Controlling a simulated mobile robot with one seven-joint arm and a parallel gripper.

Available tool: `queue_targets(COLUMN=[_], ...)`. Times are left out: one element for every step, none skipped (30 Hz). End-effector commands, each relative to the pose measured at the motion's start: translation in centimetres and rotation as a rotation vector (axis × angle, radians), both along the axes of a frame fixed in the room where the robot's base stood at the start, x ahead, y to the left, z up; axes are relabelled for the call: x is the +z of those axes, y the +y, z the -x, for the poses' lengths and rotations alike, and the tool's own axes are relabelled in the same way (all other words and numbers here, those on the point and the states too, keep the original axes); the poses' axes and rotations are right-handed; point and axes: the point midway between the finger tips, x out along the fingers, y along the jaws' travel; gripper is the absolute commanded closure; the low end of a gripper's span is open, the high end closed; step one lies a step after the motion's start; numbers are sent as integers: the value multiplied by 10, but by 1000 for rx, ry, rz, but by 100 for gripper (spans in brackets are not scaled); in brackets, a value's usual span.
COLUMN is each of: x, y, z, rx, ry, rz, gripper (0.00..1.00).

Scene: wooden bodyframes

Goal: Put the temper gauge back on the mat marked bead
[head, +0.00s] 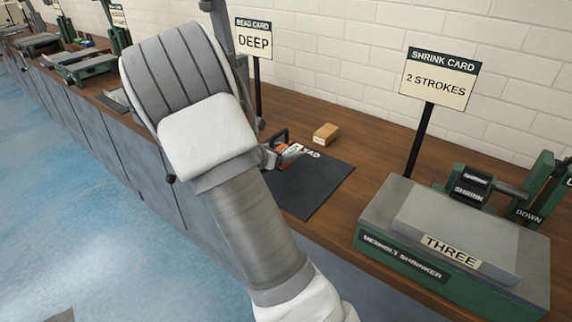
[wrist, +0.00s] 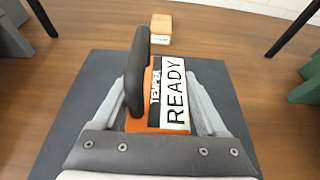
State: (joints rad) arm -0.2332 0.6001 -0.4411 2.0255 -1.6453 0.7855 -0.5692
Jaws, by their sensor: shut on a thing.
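The temper gauge (wrist: 157,95) is an orange block with a black handle and a white label reading READY. My gripper (wrist: 160,108) is shut on it, one grey finger on each side. In the head view a small part of the gauge (head: 287,152) shows past my arm, over the dark mat (head: 318,185). The mat's white lettering is partly covered; "EAD" can be read. In the wrist view the mat (wrist: 85,90) spreads out under the gauge. I cannot tell whether the gauge touches the mat or is held just above it.
A small cardboard box (head: 326,134) stands just behind the mat. The bead card sign (head: 254,40) reads DEEP. To the right are the shrink card sign (head: 438,80), reading 2 STROKES, and the green shrinker (head: 400,258). The mat's right part is clear.

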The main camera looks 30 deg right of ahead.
Motion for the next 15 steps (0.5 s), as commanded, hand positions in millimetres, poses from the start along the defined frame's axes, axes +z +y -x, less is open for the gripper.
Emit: queue_targets(x=[-2,-4,-8,-13,-17,-24,-29,-34,-38,-40,-41,-41,-40,-39,-39], y=[0,0,0,0,0,0,0,0,0,0,0,0,0,0,0], z=[-1,-2,-1,-1,-1,-1,-1,-1,-1,-1,-1,-1,-1,-1,-1], rx=[0,0,0,-1,0,0,0,0,0,-1,-1,0,0,-1,-1], ry=[0,0,0,0,2,3,2,3,2,1,0,-2,-2,-2,-2], rz=[1,1,1,1,2,2,2,2,2,2,2,2,2,1,1], gripper=[100,100,100,100,100,100,100,100,100,100,100,100,100,100,100])
